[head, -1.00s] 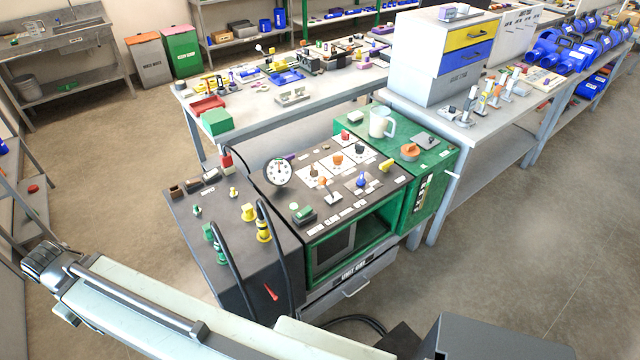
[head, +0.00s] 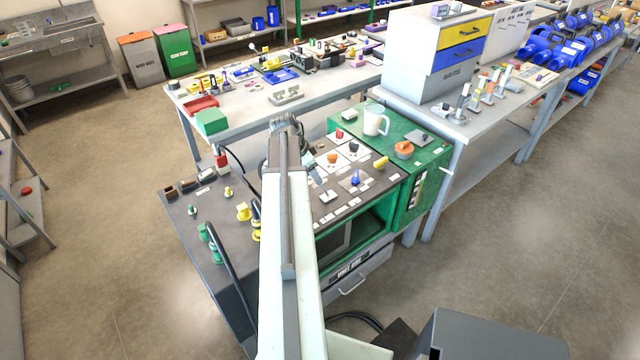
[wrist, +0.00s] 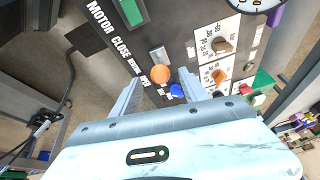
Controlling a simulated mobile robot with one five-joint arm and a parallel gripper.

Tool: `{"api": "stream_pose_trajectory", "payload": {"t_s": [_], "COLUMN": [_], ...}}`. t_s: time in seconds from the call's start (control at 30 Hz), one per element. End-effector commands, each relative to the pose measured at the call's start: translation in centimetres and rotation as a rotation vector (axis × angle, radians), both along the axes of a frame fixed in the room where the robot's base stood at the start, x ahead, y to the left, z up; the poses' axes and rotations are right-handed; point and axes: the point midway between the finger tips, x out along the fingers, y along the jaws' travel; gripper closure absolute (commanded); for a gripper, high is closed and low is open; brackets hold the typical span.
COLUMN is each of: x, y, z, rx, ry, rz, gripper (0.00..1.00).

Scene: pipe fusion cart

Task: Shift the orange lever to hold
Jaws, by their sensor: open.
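The orange lever, a round orange knob (wrist: 160,74) beside a metal plate, stands on the dark control panel (wrist: 175,25) in the wrist view. My gripper (wrist: 161,83) is open above the panel, one finger on each side of the knob in the picture. I cannot tell how far the fingertips are from it. In the head view my arm hides the knob, and my gripper (head: 314,168) shows only partly over the panel. Lettering beside the lever reads MOTOR, CLOSE and more that is too small to be sure of; the word hold is not legible.
A blue lever (wrist: 176,90) is close to the orange knob; it also shows in the head view (head: 355,178). An orange dial (wrist: 221,77) and a brown dial (wrist: 222,45) are on white plates. Hoses and yellow fittings (head: 243,211) are at the cart's left.

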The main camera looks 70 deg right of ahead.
Motion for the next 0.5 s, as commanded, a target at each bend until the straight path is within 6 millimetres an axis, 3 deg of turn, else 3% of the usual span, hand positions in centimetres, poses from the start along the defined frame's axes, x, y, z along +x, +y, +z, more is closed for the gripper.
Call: {"api": "stream_pose_trajectory", "payload": {"t_s": [0.27, 0.5], "x": [-0.4, -1.1], "y": [-0.4, -1.6], "z": [-1.1, -5.0], "rx": [-0.002, -0.001], "ry": [-0.001, -0.001], "rz": [-0.008, -0.006], "gripper": [0.48, 0.48]}}
